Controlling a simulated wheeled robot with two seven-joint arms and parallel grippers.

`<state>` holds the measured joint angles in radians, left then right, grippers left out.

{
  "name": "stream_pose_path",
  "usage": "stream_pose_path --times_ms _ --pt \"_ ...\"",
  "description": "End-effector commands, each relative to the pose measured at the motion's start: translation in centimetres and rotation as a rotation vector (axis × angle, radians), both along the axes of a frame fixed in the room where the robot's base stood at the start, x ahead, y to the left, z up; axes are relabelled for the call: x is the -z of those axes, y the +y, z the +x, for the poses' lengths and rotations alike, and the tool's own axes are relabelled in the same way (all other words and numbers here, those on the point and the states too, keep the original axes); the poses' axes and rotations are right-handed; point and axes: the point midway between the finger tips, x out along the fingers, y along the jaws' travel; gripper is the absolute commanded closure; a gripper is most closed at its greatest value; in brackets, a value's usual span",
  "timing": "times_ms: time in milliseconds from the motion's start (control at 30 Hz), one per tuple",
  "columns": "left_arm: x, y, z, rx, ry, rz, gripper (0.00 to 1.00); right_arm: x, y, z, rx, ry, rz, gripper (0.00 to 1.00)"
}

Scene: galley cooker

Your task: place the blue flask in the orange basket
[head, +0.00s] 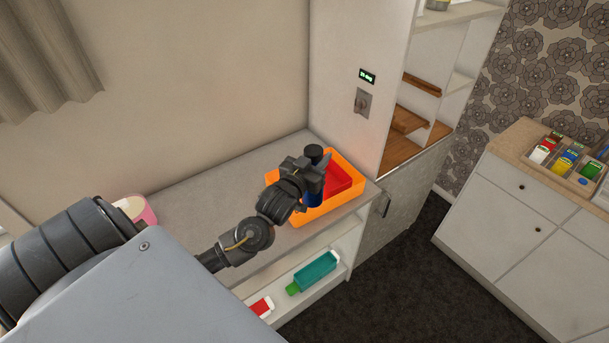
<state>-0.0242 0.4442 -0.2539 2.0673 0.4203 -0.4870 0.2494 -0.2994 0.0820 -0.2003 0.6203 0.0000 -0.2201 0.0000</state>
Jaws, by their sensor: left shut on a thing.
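The blue flask (314,193) has a dark cap and is upright in my left gripper (316,174), which is shut on it. The orange basket (329,208) stands on the grey counter, near its right end. The flask and gripper are over the left part of the basket in the picture and hide some of it. I cannot tell whether the flask touches the basket. A red thing (339,178) lies inside the basket on the right. My right gripper is not in view.
A pink container (146,212) stands on the counter (200,201) at the left. A teal bottle (315,272) and a red-and-white one (261,307) lie on the shelf below. A tall cabinet wall rises behind the basket. A white cabinet (515,205) with small packs stands at the right.

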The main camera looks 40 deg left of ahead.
Motion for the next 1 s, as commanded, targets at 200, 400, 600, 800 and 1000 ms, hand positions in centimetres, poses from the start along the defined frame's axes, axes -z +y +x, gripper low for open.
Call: stream_pose_path --times_ms 200,400,600,800,1000 --pt "3.4 5.5 1.9 -0.002 -0.001 0.011 1.00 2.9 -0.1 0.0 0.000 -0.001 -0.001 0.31" --pt "6.7 8.7 3.1 0.000 0.001 0.006 1.00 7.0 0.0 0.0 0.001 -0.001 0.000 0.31" --pt "8.1 10.2 3.7 0.002 -0.001 0.002 1.00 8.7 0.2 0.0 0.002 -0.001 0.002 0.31" --pt "8.0 10.4 3.8 0.002 0.000 0.001 1.00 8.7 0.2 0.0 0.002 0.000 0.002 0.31" --pt "9.4 11.2 4.0 0.000 0.000 0.003 1.00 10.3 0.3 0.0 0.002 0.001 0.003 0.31"
